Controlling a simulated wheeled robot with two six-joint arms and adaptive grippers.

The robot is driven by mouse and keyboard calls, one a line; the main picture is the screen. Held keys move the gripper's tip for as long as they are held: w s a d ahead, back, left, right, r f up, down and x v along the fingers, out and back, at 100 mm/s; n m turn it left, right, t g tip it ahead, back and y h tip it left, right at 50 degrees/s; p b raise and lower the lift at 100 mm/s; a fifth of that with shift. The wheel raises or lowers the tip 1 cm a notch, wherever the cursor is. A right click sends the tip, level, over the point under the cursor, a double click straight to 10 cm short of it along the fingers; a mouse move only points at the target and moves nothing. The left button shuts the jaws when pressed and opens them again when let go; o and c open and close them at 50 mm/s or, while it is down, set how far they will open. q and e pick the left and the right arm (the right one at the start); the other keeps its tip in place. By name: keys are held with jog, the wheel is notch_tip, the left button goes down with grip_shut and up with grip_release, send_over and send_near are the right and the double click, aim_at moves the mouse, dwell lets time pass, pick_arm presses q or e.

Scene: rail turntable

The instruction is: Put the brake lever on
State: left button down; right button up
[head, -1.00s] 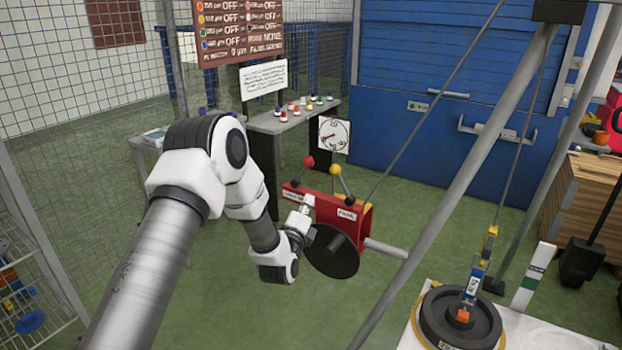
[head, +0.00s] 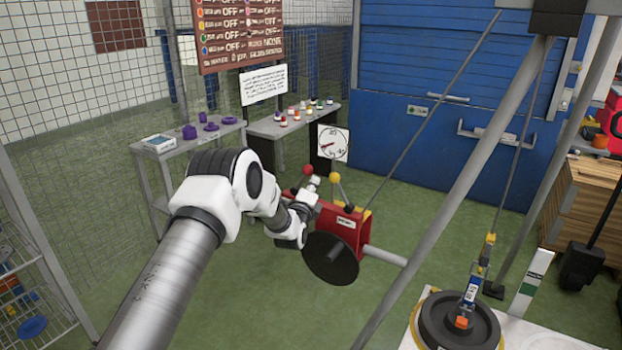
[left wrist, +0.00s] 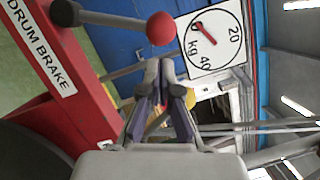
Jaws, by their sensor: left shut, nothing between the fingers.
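The brake lever is a dark rod (left wrist: 110,20) with a red ball (head: 308,169) on its end. It stands on the red winch housing (head: 352,236), beside a "DRUM BRAKE" label (left wrist: 40,45) seen in the left wrist view. My left gripper (head: 314,182) is shut and empty, close to the red ball in the head view and partly hiding the rod. In the left wrist view its fingertips (left wrist: 166,66) point just below the red ball (left wrist: 161,28), apparently apart from it. A second lever with a yellow ball (head: 334,176) stands to the right. My right gripper is out of view.
A dark round disc (head: 330,259) is on the housing's front. A kg dial (head: 333,144) stands behind the levers. A slanted grey pole (head: 440,215) and a black weight (head: 455,322) are at right.

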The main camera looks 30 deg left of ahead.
pick_arm(q)
jog(key=shift+w+a+r, duration=0.25)
jog(key=shift+w+a, duration=0.05)
jog(key=shift+a, duration=0.35)
jog(key=shift+a+r, duration=0.1)
